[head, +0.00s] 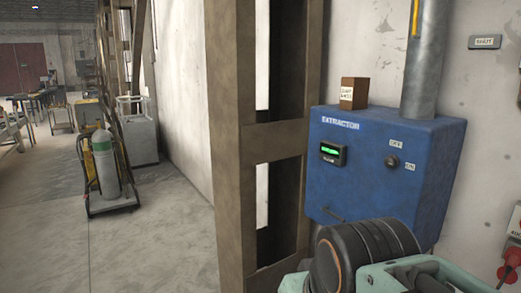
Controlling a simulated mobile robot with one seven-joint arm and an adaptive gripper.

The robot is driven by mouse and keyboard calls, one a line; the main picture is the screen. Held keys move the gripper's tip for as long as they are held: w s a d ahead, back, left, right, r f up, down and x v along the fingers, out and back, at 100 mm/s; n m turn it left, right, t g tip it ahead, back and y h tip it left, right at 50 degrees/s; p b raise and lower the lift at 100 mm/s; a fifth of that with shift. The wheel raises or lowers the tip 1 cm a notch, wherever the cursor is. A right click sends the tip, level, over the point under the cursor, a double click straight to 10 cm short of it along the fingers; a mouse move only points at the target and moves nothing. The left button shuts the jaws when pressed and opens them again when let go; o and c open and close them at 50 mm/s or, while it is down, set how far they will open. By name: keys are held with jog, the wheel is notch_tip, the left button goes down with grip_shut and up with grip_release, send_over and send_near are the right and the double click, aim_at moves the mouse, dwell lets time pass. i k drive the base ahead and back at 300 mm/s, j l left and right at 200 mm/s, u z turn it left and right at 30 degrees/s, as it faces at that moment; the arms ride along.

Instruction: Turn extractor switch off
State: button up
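The blue extractor box (360,187) is fixed to the wall at the right, with the word EXTRACTOR on its front. The extractor switch (392,161) is a small dark round knob on the right part of the front face. An OFF label (395,143) is above it and an ON label (410,167) is to its lower right. The knob is too small to tell which way it points. A black and teal part of my arm is at the bottom right, below and in front of the box. My gripper's fingers do not show.
A small display (332,153) glows green on the box. A brown block (353,93) stands on top, beside a grey pipe (424,60). A wooden post (232,140) is left of the box. A gas-cylinder trolley (105,170) stands farther left. Floor between is clear.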

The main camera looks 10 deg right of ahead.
aim_at(392, 161)
jog(key=z, duration=1.25)
